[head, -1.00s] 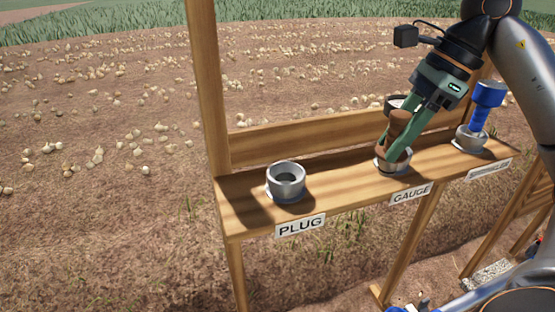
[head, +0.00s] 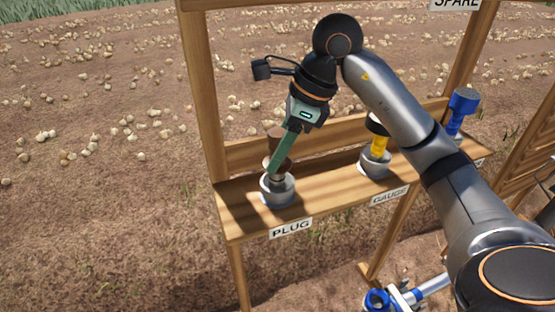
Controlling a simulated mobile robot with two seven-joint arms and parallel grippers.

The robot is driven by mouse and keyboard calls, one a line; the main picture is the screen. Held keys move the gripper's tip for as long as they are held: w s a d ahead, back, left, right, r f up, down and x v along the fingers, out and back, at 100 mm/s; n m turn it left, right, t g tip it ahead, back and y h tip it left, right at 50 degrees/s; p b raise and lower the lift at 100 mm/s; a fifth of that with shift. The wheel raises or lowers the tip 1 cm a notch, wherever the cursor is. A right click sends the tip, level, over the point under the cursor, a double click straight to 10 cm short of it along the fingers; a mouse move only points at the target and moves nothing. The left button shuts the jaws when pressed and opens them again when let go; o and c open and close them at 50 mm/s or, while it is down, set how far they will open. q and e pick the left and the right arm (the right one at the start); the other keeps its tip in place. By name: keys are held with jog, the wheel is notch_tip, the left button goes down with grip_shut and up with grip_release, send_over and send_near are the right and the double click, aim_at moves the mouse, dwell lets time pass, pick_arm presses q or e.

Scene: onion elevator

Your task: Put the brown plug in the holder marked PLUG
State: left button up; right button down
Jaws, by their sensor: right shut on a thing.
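The brown plug (head: 275,139) is in my right gripper (head: 280,158), whose green fingers are shut on it. The plug stands roughly upright over the grey metal holder (head: 279,192) above the PLUG label (head: 290,228). Its lower end is at the holder's mouth. The fingers hide part of the plug, and I cannot tell how deep it sits or whether it touches the rim. My left gripper is not in view.
On the same wooden shelf (head: 330,199), a yellow and black gauge (head: 379,143) stands in the holder above the GAUGE label (head: 390,196). A blue tool (head: 461,108) stands farther right. A wooden post (head: 203,100) rises behind the shelf's left end.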

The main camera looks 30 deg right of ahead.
jog(key=shift+f, duration=1.6)
jog(key=shift+f+b, duration=0.35)
jog(key=c, duration=0.5)
grip_release()
jog(key=shift+r, duration=0.15)
